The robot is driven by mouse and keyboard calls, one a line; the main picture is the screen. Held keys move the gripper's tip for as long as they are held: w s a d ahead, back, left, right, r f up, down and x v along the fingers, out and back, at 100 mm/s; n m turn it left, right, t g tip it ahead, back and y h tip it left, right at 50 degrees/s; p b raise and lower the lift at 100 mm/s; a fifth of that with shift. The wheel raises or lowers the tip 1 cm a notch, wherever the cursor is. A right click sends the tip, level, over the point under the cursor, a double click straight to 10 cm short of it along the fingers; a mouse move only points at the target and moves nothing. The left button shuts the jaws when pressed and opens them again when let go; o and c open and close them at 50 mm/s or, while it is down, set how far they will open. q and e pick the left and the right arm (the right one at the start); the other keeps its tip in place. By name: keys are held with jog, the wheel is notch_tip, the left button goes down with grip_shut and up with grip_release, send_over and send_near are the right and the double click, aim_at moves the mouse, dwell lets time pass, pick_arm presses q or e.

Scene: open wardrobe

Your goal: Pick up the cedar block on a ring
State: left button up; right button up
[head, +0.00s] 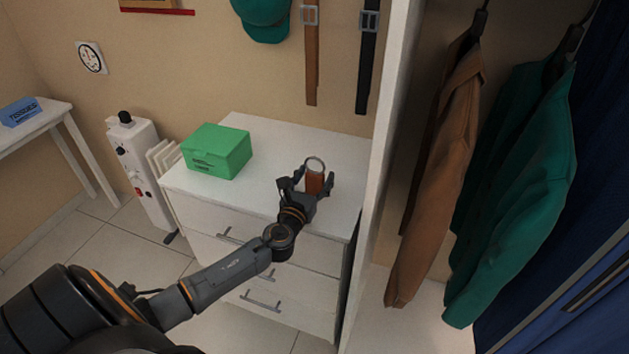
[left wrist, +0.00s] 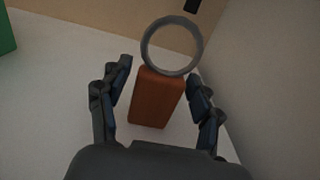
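The cedar block (head: 314,183) is a reddish-brown upright block with a grey metal ring (head: 315,164) at its top. It stands on the white dresser top, near the right side. My left gripper (head: 306,182) is open, with one finger on each side of the block. In the left wrist view the block (left wrist: 157,97) lies between the two fingers (left wrist: 158,95), with a visible gap on both sides. The ring (left wrist: 171,45) shows above it there. My right gripper is not in view.
A green box (head: 217,151) sits on the dresser (head: 262,135) to the left of the block. The white wardrobe side panel (head: 388,130) rises close to the right. Jackets (head: 515,190) hang inside the wardrobe. A white heater (head: 139,160) stands left of the dresser.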

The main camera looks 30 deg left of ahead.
pick_arm(q)
jog(key=c, duration=0.8)
jog(key=shift+r, duration=0.15)
